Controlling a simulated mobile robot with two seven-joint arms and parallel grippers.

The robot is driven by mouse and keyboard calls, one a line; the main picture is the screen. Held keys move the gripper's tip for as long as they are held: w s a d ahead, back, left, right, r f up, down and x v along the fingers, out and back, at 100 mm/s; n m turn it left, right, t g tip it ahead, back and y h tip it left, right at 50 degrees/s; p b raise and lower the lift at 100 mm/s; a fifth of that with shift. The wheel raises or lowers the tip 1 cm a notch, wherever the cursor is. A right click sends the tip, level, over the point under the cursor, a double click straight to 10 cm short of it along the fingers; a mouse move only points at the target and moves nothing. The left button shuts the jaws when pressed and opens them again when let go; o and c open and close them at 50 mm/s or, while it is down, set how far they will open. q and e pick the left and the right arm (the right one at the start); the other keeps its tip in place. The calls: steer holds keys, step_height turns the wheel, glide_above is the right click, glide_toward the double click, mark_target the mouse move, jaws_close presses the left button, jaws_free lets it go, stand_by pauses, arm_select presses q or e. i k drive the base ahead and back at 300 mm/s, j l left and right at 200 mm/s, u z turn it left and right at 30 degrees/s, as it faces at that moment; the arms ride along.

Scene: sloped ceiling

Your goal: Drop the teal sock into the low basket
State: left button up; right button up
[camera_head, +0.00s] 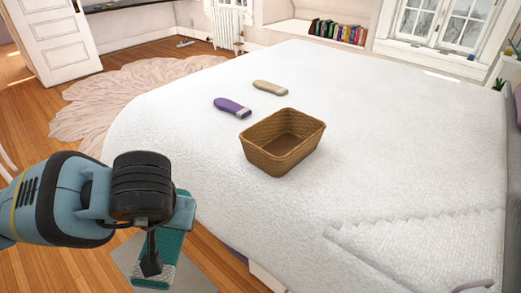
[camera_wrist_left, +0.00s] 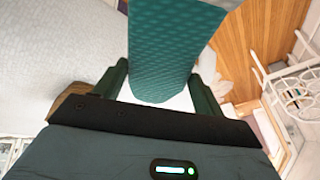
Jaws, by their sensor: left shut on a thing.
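The teal sock (camera_head: 168,252) hangs from my left gripper (camera_head: 158,243) at the lower left, beyond the near-left edge of the bed. In the left wrist view the sock (camera_wrist_left: 165,50) lies between the two fingers (camera_wrist_left: 160,88), which are shut on it. The low basket (camera_head: 268,161) is brown and woven, upright on the bed, to the right of and beyond the gripper. Its visible inside looks empty. The gripper and sock are apart from the basket. My right gripper is in neither view.
A purple sock (camera_head: 232,107) and a beige sock (camera_head: 270,87) lie on the white bed (camera_head: 400,130) behind the basket. The bed around the basket is mostly clear. A round rug (camera_head: 120,95) lies on the wooden floor at the left.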

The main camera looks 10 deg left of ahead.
mark_target(280, 152)
steer(key=i+j, duration=0.2)
steer(key=i, duration=0.25)
steer(key=i+j, duration=0.25)
steer(key=i, duration=0.2)
steer(key=i+j, duration=0.2)
steer(key=i, duration=0.2)
steer(key=z, duration=1.25)
